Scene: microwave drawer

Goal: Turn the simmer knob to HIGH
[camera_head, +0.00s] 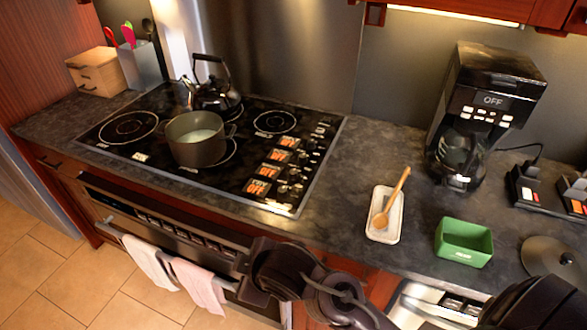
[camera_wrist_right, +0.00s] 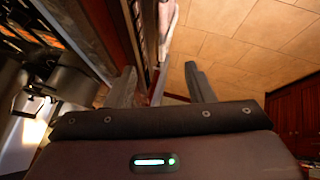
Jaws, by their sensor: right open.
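The black cooktop (camera_head: 165,105) is set in the counter. Its control knobs (camera_head: 296,174) stand in a column on its right side, beside several small displays (camera_head: 268,171) with orange lettering. The lettering is too small to read, so I cannot tell which knob is the simmer knob or how it is set. My right gripper (camera_head: 248,280) is in front of the counter edge, below and apart from the knobs. In the right wrist view my right gripper (camera_wrist_right: 161,85) is open and empty, with floor beyond its fingers. My left gripper is not in view.
A green pot (camera_head: 197,145) and a dark kettle (camera_head: 215,95) stand on the cooktop. A spoon rest (camera_head: 379,233) with a wooden spoon, a green box (camera_head: 463,250) and a coffee maker (camera_head: 490,85) stand to the right. Towels (camera_head: 198,284) hang from the oven handle.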

